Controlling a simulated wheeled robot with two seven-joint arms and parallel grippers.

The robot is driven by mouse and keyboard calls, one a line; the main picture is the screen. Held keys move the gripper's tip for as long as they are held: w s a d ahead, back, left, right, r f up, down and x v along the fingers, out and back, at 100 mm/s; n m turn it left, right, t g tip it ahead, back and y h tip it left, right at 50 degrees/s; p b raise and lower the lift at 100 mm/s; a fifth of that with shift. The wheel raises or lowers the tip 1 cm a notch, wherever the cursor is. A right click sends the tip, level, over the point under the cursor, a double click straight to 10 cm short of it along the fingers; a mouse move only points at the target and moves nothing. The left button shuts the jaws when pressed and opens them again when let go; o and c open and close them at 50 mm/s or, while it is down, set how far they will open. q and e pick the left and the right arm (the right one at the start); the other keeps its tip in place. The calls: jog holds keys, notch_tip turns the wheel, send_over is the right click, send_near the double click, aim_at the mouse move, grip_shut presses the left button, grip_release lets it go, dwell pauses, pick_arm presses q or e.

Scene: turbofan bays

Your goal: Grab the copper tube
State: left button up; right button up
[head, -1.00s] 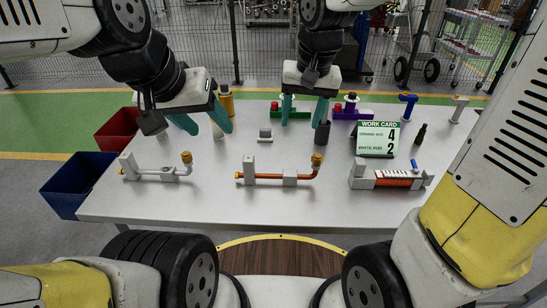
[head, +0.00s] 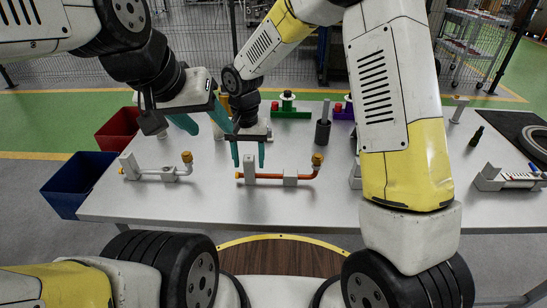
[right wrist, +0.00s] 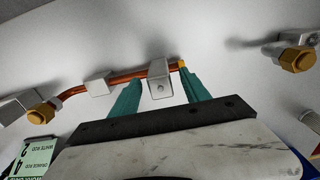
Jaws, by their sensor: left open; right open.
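The copper tube (head: 270,176) lies across two grey blocks near the front middle of the table, with a brass fitting (head: 317,159) at its raised right end. My right gripper (head: 249,163) is open and points down at the tube's left block. In the right wrist view its two teal fingers (right wrist: 160,88) stand either side of that block (right wrist: 160,80), close to the copper tube (right wrist: 130,77). I cannot tell whether they touch it. My left gripper (head: 212,129) is open and empty, above the table to the left and behind the right one.
A grey tube (head: 154,172) with a brass fitting lies left of the copper one. A blue bin (head: 70,190) and a red bin (head: 112,135) stand at the table's left. A dark cylinder (head: 322,133) stands behind. My right arm hides the work card in the head view.

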jog(key=shift+w+f, duration=0.1)
jog(key=shift+f, duration=1.35)
grip_shut()
jog(key=shift+r, duration=0.2)
